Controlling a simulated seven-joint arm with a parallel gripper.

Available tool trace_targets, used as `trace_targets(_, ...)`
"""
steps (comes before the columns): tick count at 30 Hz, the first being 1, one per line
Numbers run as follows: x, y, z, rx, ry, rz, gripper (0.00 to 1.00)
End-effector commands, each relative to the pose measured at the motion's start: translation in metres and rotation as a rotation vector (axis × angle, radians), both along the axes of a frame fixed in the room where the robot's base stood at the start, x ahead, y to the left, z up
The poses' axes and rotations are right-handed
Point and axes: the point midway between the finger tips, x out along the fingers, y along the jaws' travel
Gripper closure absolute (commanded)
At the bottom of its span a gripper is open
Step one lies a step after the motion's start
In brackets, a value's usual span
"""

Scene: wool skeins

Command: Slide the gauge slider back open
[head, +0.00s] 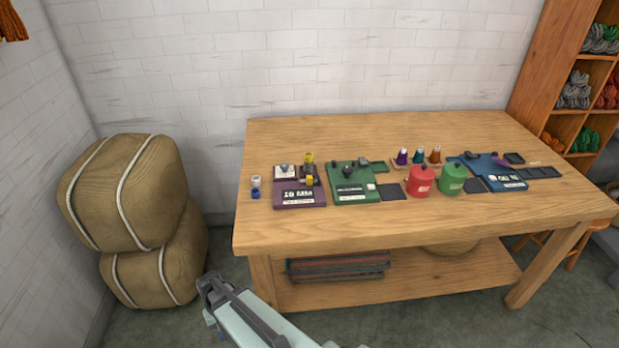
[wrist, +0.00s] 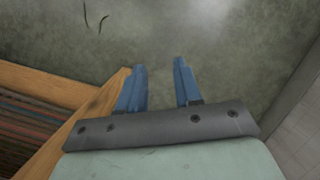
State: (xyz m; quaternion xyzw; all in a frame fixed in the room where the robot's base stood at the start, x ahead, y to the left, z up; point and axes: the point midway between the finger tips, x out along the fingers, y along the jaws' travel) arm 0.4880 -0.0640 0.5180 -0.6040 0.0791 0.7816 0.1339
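Three device boards lie on the wooden table: a purple one (head: 300,196) at the left, a green one (head: 350,196) beside it and a blue one (head: 492,180) at the right. Each carries small raised parts and a light label strip. The gauge slider is too small to tell apart on them, so its position is unclear. In the wrist view my gripper (wrist: 159,66) is open and empty, its two blue fingers apart above the grey floor. My arm is low in front of the table, off its left front corner, away from the boards.
The table (head: 420,228) also bears a red canister (head: 421,181), a green canister (head: 452,179), several thread spools, dark flat pads and small bottles (head: 255,187). Tied bales (head: 125,195) stand at the left. The table's edge and leg (wrist: 75,140) are close to my gripper.

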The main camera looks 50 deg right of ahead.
Motion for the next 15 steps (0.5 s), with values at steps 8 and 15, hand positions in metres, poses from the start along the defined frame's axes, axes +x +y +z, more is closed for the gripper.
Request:
trace_targets(8, 0.080, -0.044, 0.060, -0.008, -0.128, -0.113, 0.66)
trace_targets(15, 0.136, -0.087, 0.124, -0.016, -0.234, -0.205, 0.66)
